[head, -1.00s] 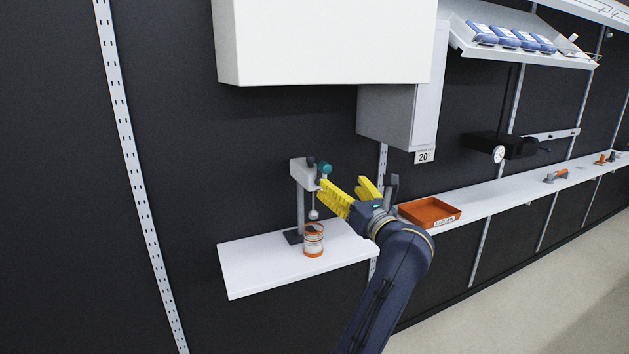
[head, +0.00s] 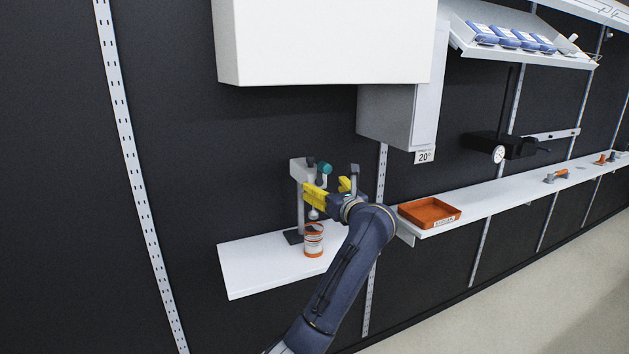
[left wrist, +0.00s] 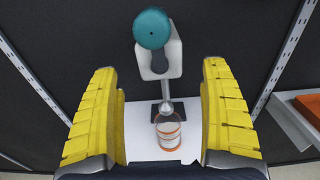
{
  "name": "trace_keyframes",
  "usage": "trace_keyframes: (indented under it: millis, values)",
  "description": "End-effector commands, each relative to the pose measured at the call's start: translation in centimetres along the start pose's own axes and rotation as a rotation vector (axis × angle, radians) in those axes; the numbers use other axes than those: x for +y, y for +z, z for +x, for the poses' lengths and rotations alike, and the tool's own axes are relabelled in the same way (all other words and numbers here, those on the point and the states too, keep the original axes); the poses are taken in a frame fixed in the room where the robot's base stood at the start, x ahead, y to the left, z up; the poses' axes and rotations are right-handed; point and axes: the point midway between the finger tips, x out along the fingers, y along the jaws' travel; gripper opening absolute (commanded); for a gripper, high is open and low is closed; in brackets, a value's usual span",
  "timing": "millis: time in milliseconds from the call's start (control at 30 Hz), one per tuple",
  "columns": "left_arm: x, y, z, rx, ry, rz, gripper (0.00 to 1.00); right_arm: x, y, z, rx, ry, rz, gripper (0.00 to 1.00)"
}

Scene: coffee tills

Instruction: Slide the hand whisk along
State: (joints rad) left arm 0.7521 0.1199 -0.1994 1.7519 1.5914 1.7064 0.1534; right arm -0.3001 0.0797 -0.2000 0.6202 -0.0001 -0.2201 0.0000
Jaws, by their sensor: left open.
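What I take for the hand whisk (left wrist: 174,90) hangs in a pale grey stand (head: 300,169). It has a dark top and a thin metal shaft with a rounded end. The stand bears a teal round knob (left wrist: 152,28). An orange-and-white tin (head: 313,240) stands on the white shelf (head: 250,270) under the whisk's end. My left gripper (head: 325,187) is open, with yellow ribbed fingers, close in front of the stand. In the left wrist view the fingers lie left and right of the whisk, with visible gaps. In the head view they partly hide the shaft. My right gripper is out of view.
A longer white shelf (head: 490,200) runs right, with an orange tray (head: 430,212) at its near end. A grey cabinet (head: 385,115) and a large white box (head: 320,40) overhang above. The small shelf's left part is clear.

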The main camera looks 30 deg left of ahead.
Motion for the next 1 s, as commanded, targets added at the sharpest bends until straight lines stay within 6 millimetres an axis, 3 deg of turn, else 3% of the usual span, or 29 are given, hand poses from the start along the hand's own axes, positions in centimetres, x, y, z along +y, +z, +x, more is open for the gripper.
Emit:
trace_keyframes:
  millis: [200,400,633,1000]
  values:
    - [0.1,0.1,3.7,-0.002,0.002,0.002,0.80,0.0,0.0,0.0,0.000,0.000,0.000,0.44]
    - [0.1,0.1,5.9,-0.002,0.002,0.002,0.80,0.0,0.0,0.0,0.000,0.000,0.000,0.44]
    - [0.0,0.1,7.1,-0.001,0.001,0.000,0.80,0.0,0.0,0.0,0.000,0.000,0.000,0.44]
    - [0.0,0.1,7.2,-0.001,0.000,-0.001,0.79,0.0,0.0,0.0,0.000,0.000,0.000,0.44]
